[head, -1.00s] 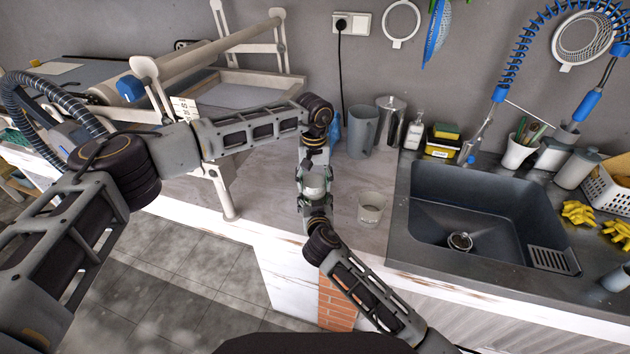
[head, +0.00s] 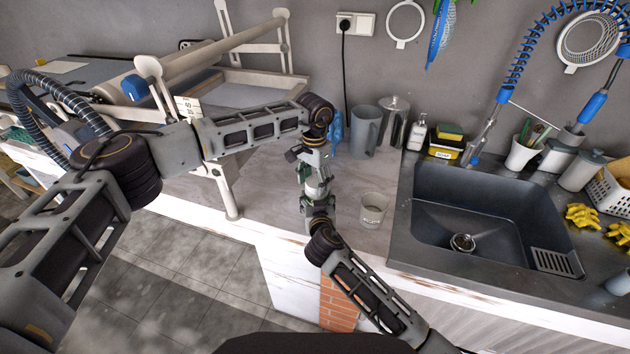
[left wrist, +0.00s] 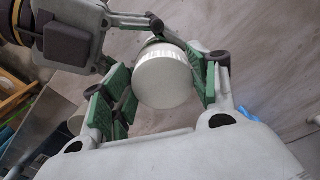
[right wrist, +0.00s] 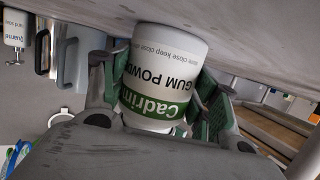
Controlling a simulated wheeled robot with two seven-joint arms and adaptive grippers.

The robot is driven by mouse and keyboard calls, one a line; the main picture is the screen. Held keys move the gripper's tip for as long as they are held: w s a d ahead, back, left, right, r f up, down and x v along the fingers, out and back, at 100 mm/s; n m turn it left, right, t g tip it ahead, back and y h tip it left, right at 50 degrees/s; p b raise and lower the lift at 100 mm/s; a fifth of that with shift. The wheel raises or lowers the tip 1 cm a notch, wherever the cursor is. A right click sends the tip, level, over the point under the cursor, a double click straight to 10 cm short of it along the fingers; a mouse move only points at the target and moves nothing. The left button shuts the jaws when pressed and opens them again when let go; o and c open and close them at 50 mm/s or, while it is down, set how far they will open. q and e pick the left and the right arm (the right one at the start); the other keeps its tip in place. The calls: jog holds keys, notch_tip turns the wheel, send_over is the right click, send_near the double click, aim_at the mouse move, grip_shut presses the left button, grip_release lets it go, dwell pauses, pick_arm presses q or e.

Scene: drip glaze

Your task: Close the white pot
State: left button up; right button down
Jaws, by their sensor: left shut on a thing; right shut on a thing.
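The white pot (right wrist: 160,75), with a green and white gum powder label, is held above the worktop. In the right wrist view my right gripper (right wrist: 165,118) is shut around its body. Its white round lid (left wrist: 167,80) sits between the green finger pads of my left gripper (left wrist: 165,90), which is shut on it. In the head view the left gripper (head: 312,172) is above the right gripper (head: 318,203), with the small pot between them. The fingers cover much of it, and I cannot tell whether the lid is fully seated.
An open light grey cup (head: 372,210) stands on the worktop just right of the grippers. A grey jug (head: 365,132) and a metal canister (head: 393,125) stand behind. The dark sink (head: 490,220) is at right. A slab roller frame (head: 228,190) is at left.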

pick_arm(q)
jog(key=shift+w, duration=0.1)
jog(key=o, duration=0.7)
jog(key=shift+r, duration=0.1)
jog(key=shift+r, duration=2.2)
jog(key=shift+f, duration=0.1)
